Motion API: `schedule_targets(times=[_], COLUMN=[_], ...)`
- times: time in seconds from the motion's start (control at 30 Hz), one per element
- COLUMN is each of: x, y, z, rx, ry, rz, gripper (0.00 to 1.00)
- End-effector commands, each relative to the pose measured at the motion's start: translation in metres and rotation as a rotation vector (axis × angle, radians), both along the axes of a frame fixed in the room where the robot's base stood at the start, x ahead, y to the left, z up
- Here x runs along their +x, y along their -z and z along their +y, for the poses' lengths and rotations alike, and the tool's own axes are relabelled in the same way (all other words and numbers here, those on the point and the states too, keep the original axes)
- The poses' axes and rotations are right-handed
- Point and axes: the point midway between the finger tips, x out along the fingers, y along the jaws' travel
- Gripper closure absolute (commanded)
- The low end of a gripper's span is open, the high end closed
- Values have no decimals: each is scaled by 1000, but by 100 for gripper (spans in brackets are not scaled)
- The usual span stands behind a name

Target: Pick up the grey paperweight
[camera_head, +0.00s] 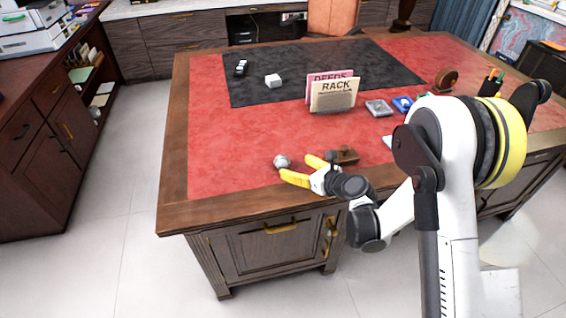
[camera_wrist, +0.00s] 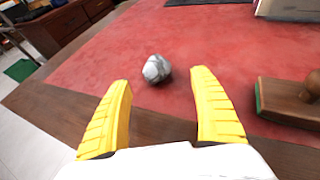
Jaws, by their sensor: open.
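The grey paperweight (camera_head: 282,161) is a small, rounded, mottled grey stone on the red leather desk top, near the desk's front edge. In the wrist view the paperweight (camera_wrist: 156,69) lies beyond my fingertips, between their lines and a little left of centre. My gripper (camera_head: 303,169) has yellow fingers spread wide and is empty. In the wrist view my gripper (camera_wrist: 163,78) shows both fingers apart, with red leather between them. The fingers do not appear to touch the paperweight.
A wooden stamp (camera_wrist: 291,98) lies right of my gripper, also visible in the head view (camera_head: 346,155). Behind stand a rack of papers (camera_head: 333,95), a grey box (camera_head: 378,108) and a blue item (camera_head: 402,104). The red leather (camera_head: 225,145) left of the paperweight is clear.

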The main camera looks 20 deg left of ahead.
Motion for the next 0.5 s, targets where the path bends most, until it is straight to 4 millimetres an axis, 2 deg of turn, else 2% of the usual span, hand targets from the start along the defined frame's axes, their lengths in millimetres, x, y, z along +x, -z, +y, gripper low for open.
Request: schedule_targets(times=[0.03,0.5], x=[4,32], y=[6,29], z=[8,56], rx=[0,-1], ry=[-2,-1], rz=[0,-2], gripper=[27,27])
